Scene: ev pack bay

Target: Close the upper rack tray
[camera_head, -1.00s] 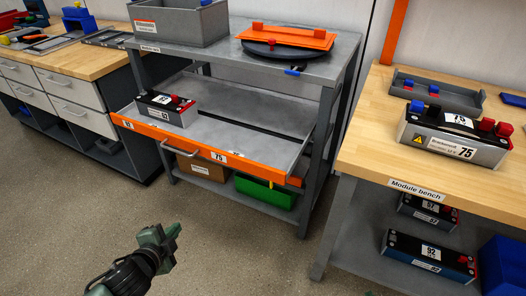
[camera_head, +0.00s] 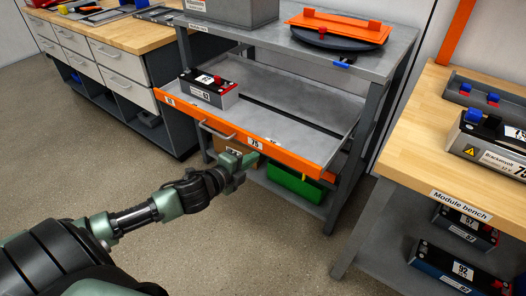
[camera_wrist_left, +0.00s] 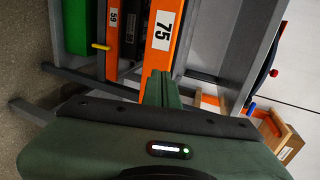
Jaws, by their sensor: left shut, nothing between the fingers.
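The upper rack tray is pulled out from the grey rack. Its orange front (camera_head: 290,157) carries a "75" label and a grey bar handle (camera_head: 216,131). One battery module (camera_head: 209,88) stands on the tray's left part, and the rest of the tray is bare. My left gripper (camera_head: 246,160) is shut and empty, close to the lower edge of the orange front, right of the handle. In the left wrist view the shut fingers (camera_wrist_left: 161,88) point at the orange front beside the "75" label (camera_wrist_left: 164,31). I cannot tell whether they touch it. My right gripper is out of view.
Below is another orange front labelled "59" (camera_wrist_left: 113,18) with a yellow tab, and a green bin (camera_head: 296,183). The module bench (camera_head: 420,140) stands right, a drawer bench (camera_head: 110,45) left. The floor in front is clear.

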